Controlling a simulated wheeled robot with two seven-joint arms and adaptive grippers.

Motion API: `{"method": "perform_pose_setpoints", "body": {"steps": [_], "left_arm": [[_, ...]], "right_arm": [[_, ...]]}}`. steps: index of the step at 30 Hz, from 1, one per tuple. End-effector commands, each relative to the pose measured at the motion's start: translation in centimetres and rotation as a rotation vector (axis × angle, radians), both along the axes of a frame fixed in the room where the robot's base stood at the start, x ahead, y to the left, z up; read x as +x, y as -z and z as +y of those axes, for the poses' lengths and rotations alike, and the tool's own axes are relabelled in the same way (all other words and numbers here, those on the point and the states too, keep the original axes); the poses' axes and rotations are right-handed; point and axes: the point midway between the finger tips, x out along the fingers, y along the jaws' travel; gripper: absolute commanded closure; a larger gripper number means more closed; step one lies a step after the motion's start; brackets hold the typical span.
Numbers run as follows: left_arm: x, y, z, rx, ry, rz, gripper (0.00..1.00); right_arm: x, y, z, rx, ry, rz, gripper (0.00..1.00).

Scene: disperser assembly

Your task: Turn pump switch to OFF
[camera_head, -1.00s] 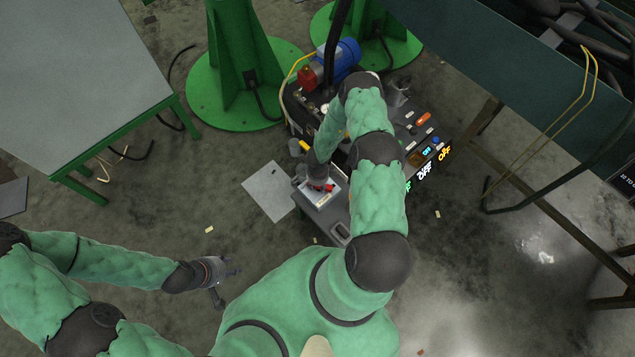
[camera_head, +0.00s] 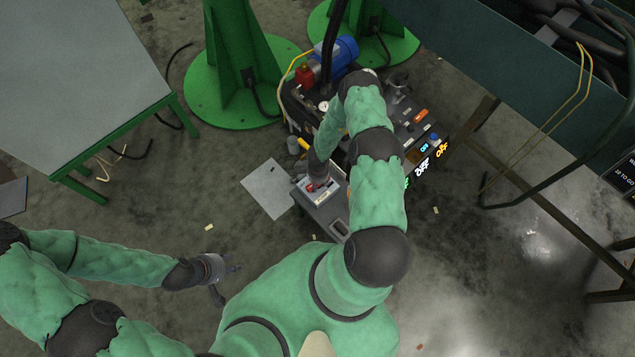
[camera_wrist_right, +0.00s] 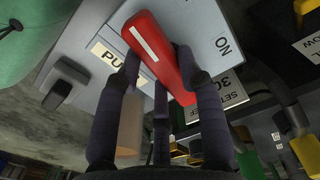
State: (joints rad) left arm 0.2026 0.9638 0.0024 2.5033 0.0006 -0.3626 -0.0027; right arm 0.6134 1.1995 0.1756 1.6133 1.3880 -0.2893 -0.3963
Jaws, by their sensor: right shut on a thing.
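The red pump switch handle (camera_wrist_right: 158,52), with a white stripe, is on a light grey switch box (camera_wrist_right: 200,22) in the right wrist view. My right gripper (camera_wrist_right: 158,80) has its dark fingers on both sides of the handle and is shut on it. The handle lies slanted, and "ON" is printed to its right; the label (camera_wrist_right: 108,54) is partly covered. In the head view the switch box (camera_head: 308,196) sits under my right gripper (camera_head: 319,184), which hides most of the handle. My left gripper (camera_head: 228,280) is open and empty over the floor, far from the switch.
The machine's dark panel (camera_head: 405,128) with lit displays (camera_head: 422,164) is right of my right forearm. A blue motor (camera_head: 340,54) and green stands (camera_head: 225,100) are behind. A grey table (camera_head: 80,70) is at left, a dark workbench (camera_head: 500,60) at right. Floor around my left gripper is clear.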

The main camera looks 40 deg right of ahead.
Motion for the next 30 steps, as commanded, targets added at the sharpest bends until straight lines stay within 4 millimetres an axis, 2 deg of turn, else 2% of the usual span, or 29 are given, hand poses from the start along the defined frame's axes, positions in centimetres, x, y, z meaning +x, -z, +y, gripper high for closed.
{"method": "perform_pose_setpoints", "body": {"steps": [9, 26, 27, 29, 30], "left_arm": [[0.0, -0.01, 0.0, 0.0, 0.0, 0.0, 0.6], [0.0, -0.01, 0.0, 0.0, 0.0, 0.0, 0.6], [0.0, -0.01, 0.0, 0.0, 0.0, 0.0, 0.6], [0.0, -0.01, 0.0, 0.0, 0.0, 0.0, 0.6], [0.0, -0.01, 0.0, 0.0, 0.0, 0.0, 0.6]], "right_arm": [[-0.08, 0.03, -0.08, 0.001, -0.129, 0.0, 0.95], [-0.1, 0.03, -0.09, 0.0, -0.161, 0.0, 0.95], [-0.09, 0.03, -0.08, 0.0, -0.161, 0.0, 0.56], [-0.09, 0.02, -0.1, 0.0, -0.16, 0.0, 0.4], [-0.09, 0.02, -0.1, 0.0, -0.16, 0.0, 0.38]]}}
